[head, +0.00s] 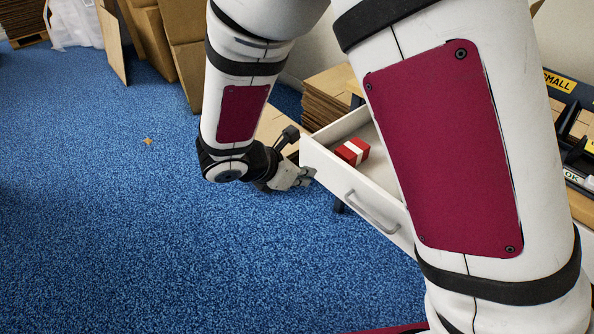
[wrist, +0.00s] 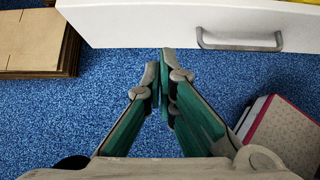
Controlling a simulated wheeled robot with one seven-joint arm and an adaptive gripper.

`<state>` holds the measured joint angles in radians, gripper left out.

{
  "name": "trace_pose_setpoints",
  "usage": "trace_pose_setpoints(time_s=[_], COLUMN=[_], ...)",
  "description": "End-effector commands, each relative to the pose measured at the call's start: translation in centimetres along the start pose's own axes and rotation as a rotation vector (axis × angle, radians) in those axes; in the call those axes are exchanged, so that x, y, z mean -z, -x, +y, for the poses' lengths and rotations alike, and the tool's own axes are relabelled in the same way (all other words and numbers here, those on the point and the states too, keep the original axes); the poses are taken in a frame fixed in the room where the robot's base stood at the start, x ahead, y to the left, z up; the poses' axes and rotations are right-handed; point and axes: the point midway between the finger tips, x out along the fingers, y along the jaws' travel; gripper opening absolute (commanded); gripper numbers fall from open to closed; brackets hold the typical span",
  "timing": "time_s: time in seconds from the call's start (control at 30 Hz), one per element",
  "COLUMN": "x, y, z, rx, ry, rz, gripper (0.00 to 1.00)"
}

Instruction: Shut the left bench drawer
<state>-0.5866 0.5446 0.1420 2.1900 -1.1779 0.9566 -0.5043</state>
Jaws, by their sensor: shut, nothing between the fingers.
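The white bench drawer (head: 345,178) stands open in the head view, with a grey bar handle (head: 371,212) on its front. A red box with a white band (head: 352,151) lies inside it. My gripper (head: 308,174) is at the left end of the drawer front in the head view. In the wrist view my gripper (wrist: 163,58) is shut and empty, its fingertips close to the lower edge of the drawer front (wrist: 140,25), left of the handle (wrist: 240,43). I cannot tell whether they touch. My arm hides the drawer's right part in the head view.
Stacked flat cardboard (head: 330,96) lies behind the drawer, and large cartons (head: 165,45) stand at the back. Dark bins with a yellow label (head: 559,82) are at the right. Blue carpet (head: 100,220) is clear at the left, apart from a small brown scrap (head: 148,141).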

Motion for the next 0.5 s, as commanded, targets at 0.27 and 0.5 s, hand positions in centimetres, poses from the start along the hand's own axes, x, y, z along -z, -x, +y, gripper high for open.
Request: trace_pose_setpoints(time_s=[0.27, 0.5], x=[0.1, -2.3], y=[-5.6, -7.4], z=[-0.1, 0.0], rx=[0.004, 0.001], ry=[-0.002, -0.004], rz=[0.000, 0.000], gripper=[0.00, 0.00])
